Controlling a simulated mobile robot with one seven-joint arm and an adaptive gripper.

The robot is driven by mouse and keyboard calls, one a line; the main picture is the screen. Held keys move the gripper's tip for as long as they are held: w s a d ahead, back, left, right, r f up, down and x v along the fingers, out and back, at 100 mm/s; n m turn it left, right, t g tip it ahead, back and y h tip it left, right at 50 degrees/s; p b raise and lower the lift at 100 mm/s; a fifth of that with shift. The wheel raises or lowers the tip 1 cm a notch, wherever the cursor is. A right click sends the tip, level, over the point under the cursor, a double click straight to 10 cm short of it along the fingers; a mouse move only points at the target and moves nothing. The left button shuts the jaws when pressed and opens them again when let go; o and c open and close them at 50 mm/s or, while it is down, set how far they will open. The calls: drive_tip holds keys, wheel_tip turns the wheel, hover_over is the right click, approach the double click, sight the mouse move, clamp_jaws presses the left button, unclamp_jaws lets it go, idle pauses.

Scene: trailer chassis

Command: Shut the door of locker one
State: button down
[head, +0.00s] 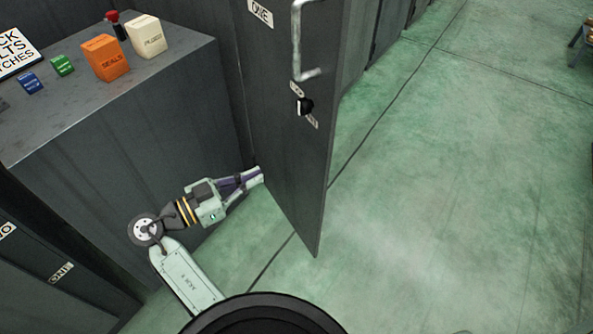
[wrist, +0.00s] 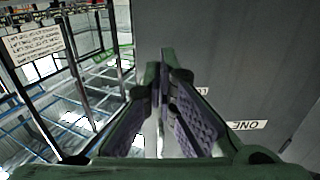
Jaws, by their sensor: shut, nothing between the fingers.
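The grey door of locker one (head: 285,150) stands open, jutting out over the green floor. It bears an "ONE" label (head: 260,12), a pale bar handle (head: 299,45) and a black knob (head: 304,106). In the wrist view the door (wrist: 225,60) fills the right side, with its label (wrist: 247,125) upside down. My gripper (head: 260,175) is shut and empty, low beside the door's left edge in the head view. Its fingertips (wrist: 163,58) overlap the door's edge in the wrist view; I cannot tell whether they touch it.
A grey cabinet (head: 120,165) stands left of the door, carrying an orange box (head: 105,57), a cream box (head: 146,36), and small green and blue boxes. More lockers line the back. Open green floor (head: 460,190) lies to the right. The wrist view shows a metal rack (wrist: 90,75).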

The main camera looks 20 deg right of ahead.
sight(317, 153)
drive_tip(key=shift+g, duration=0.3)
drive_tip(key=p+x, duration=0.1)
drive_tip(key=x, duration=0.3)
drive_tip(key=p+x, duration=0.1)
drive_tip(key=x, duration=0.3)
drive_tip(key=p+x, duration=0.2)
drive_tip(key=x, duration=0.3)
drive_tip(key=shift+s+d, duration=0.2)
drive_tip(key=shift+s, duration=0.1)
drive_tip(key=shift+w+d, duration=0.15)
drive_tip(key=shift+d, duration=0.3)
drive_tip(key=shift+d, duration=0.1)
